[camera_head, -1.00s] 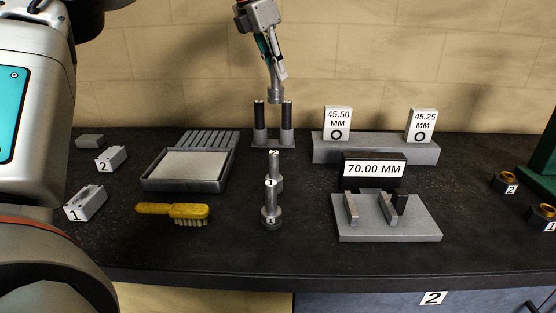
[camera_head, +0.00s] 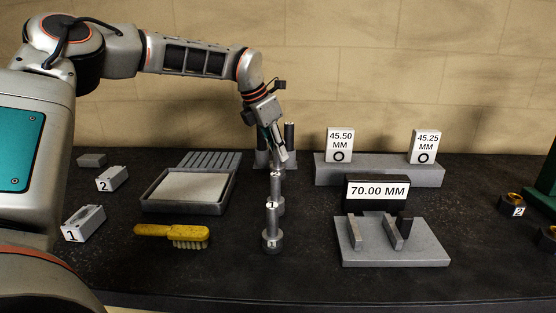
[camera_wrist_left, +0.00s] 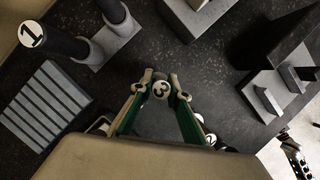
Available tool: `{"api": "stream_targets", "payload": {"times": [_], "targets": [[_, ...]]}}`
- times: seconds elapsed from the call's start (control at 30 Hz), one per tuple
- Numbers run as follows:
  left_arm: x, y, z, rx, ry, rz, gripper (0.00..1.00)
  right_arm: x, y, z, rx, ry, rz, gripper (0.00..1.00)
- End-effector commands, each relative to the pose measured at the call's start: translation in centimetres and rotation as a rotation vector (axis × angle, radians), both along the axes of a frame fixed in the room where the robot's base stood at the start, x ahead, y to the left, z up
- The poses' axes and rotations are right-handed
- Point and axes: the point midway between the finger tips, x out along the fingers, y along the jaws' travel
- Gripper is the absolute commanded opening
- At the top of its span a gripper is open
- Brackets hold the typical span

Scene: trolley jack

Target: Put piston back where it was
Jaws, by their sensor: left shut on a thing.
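My left gripper (camera_head: 277,152) is shut on a grey piston, whose round top marked 3 (camera_wrist_left: 161,90) sits between the fingertips (camera_wrist_left: 158,86) in the left wrist view. In the head view the held piston is mostly hidden by the fingers and by piston 2 (camera_head: 277,189) in front of it. I cannot tell whether its base touches the bench. Piston 1 (camera_head: 271,231) stands upright nearest me, in line with piston 2 and the gripper. Piston 2 also shows in the left wrist view (camera_wrist_left: 210,138).
Behind the gripper is a stand with two black posts (camera_head: 289,136). To the left are a grey tray (camera_head: 147,203), a yellow brush (camera_head: 170,234) and numbered blocks (camera_head: 85,224). To the right are the 70.00 MM gauge (camera_head: 378,192) and a plinth with size tags (camera_head: 385,176).

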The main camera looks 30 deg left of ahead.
Motion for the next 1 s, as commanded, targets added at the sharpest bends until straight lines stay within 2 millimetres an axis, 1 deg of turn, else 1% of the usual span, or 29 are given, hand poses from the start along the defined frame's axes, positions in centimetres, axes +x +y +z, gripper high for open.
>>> {"api": "stream_targets", "payload": {"times": [0.1, 0.2, 0.43, 0.57, 0.6, 0.67, 1.0], "targets": [[0.0, 0.0, -1.9, -0.002, 0.002, 0.000, 0.00, -0.3, 0.1, -0.1, 0.001, 0.005, 0.000, 0.36], [0.0, 0.0, -2.7, -0.002, -0.001, 0.000, 0.00, -0.6, 0.1, -0.3, 0.002, 0.011, 0.000, 0.36], [0.1, 0.0, -2.7, 0.000, -0.002, -0.001, 0.00, -1.1, 0.1, -0.6, 0.003, 0.021, -0.002, 0.36], [0.1, 0.0, -3.2, 0.000, -0.001, 0.000, 0.00, -1.3, 0.0, -1.2, 0.001, 0.028, -0.001, 0.36], [0.0, 0.0, -3.4, 0.000, 0.002, 0.001, 0.19, -1.3, 0.0, -1.2, -0.001, 0.026, -0.002, 0.36], [0.0, 0.0, -3.2, -0.001, 0.001, 0.001, 0.33, -1.2, -0.1, -1.0, -0.002, 0.024, -0.002, 0.36], [0.0, 0.0, -3.1, 0.000, 0.000, 0.000, 0.33, 0.1, -0.2, -0.1, -0.003, -0.001, -0.004, 0.36]]}}
